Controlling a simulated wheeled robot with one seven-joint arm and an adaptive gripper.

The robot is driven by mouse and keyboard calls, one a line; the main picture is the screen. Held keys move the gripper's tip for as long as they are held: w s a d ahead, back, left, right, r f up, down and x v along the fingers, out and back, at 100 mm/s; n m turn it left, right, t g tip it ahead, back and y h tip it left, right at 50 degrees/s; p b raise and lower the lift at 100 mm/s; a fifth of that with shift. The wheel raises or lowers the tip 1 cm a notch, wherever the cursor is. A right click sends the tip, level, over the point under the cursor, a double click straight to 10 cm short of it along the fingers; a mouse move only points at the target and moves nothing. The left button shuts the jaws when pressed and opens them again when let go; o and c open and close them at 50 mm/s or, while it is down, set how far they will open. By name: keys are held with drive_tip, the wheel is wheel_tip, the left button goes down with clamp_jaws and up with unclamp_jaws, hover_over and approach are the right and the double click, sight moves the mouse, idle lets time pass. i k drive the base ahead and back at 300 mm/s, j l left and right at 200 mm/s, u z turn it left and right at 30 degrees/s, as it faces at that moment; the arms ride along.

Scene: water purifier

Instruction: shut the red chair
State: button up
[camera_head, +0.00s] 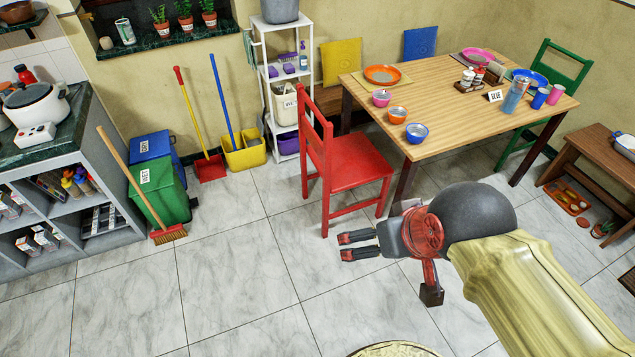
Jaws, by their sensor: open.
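The red chair (352,168) stands on the tiled floor at the left end of the wooden table (455,98). Its backrest is on its left side, and its seat points right toward the table. The seat's right edge is close to the table's near left leg, with most of the chair outside the tabletop. My gripper (343,246) is in front of the chair, low in the picture, with its two dark fingers pointing left. The fingers are apart with nothing between them. In this view they are just below the chair's front legs; I cannot tell the exact distance.
A green chair (556,72) stands at the table's right side. A wooden bench (590,150) is at the right. A white shelf (285,75), yellow bucket (244,152), green bin (160,190) and broom (135,175) line the back left. The floor in the left foreground is clear.

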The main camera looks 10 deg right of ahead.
sight(343, 163)
drive_tip(key=k+j+z, duration=0.15)
drive_tip(key=k+j, duration=0.15)
drive_tip(key=k, duration=0.2)
drive_tip(key=i+u, duration=0.1)
drive_tip(key=i, duration=0.45)
drive_tip(key=i+u, duration=0.1)
drive_tip(key=i, duration=0.45)
drive_tip(key=i+l+u, duration=0.15)
drive_tip(key=i, duration=0.4)
drive_tip(key=i+l+u, duration=0.1)
drive_tip(key=i, duration=0.5)
